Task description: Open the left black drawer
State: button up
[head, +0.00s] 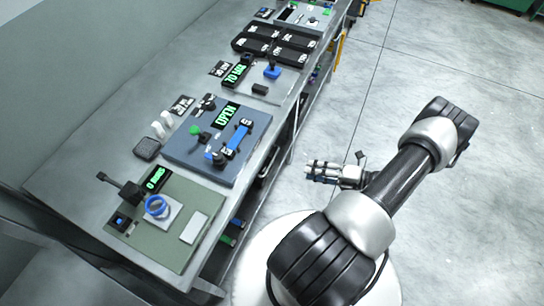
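My gripper (310,172) is over the open floor to the right of the long grey bench. It points left toward the bench's front side and is apart from it. Its fingers are small here, and I cannot tell whether they are open or shut. Nothing held shows clearly. No drawer can be made out for certain. A group of black boxes with white labels (258,31) sits on the far part of the bench top. Dark shapes (266,166) show below the bench's front edge, but their fronts are mostly hidden by the steep view.
The bench (75,165) carries a green panel (172,238) reading "0 RUNS", a blue-grey panel (185,150) reading "OPEN", and a small display (236,75). Two white cylinders and a dark block (147,149) stand beside them. The concrete floor (440,230) is clear on the right.

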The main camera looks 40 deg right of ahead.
jog(key=f+m+h, duration=0.1)
jog(key=b, duration=0.2)
send_near(271, 161)
jog(key=shift+m+t, duration=0.3)
jog(key=shift+t, duration=0.1)
jog(key=x, duration=0.6)
jog(key=f+x, duration=0.1)
jog(key=x, duration=0.3)
jog(key=shift+f, duration=0.1)
jog(key=shift+d, duration=0.1)
grip_shut()
